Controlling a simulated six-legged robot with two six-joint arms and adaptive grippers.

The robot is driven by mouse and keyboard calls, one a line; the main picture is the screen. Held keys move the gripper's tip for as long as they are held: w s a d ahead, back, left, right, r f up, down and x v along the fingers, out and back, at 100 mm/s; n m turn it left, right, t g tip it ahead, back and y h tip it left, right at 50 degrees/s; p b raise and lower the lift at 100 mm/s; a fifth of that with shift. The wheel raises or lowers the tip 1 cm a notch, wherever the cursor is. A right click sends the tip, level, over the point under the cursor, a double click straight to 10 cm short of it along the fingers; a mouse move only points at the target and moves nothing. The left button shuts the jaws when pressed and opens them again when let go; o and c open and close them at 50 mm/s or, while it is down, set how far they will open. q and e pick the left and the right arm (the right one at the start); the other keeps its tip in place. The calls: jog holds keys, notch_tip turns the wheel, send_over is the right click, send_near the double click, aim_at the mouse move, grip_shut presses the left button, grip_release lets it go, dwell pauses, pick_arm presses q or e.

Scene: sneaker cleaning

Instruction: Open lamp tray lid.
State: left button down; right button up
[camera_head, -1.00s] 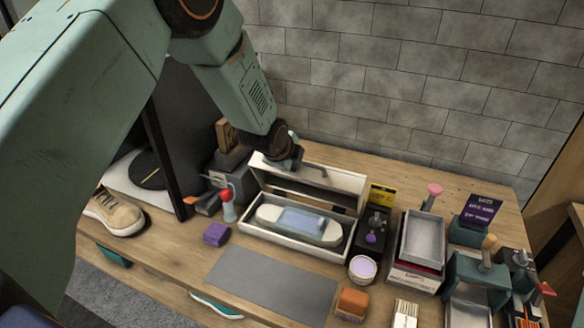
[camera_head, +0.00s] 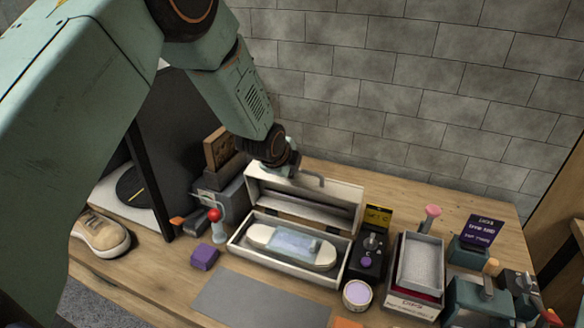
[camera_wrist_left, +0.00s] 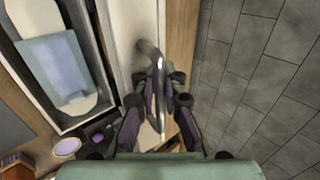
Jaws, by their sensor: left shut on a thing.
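The lamp tray (camera_head: 236,242) is a long white box on the wooden bench. A pale rounded piece with a translucent light-blue sheet (camera_head: 291,245) lies inside it. Its white lid (camera_head: 350,196) stands raised along the back edge, with its inner side and a dark strip facing the front. My left gripper (camera_head: 293,170) is at the lid's top edge, partly hidden by its own wrist. In the left wrist view its fingers (camera_wrist_left: 158,98) are closed around the curved grey lid handle (camera_wrist_left: 149,52). My right gripper is in neither view.
A purple block (camera_head: 204,257) and a red-topped bottle (camera_head: 215,225) are left of the tray. A dark device with a purple knob (camera_head: 369,252) and a round tub (camera_head: 357,294) are close on its right. A grey mat (camera_head: 258,300) lies in front. A brick wall (camera_head: 420,90) is behind.

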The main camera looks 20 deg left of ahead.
pick_arm(q)
jog(key=shift+w+r, duration=0.25)
jog(key=shift+w, duration=0.2)
jog(key=shift+s, duration=0.1)
jog(key=c, duration=1.7)
grip_release()
jog(key=shift+s+r, duration=0.15)
jog(key=shift+s, duration=0.2)
jog(key=shift+f, duration=0.3)
jog(key=v, duration=1.2)
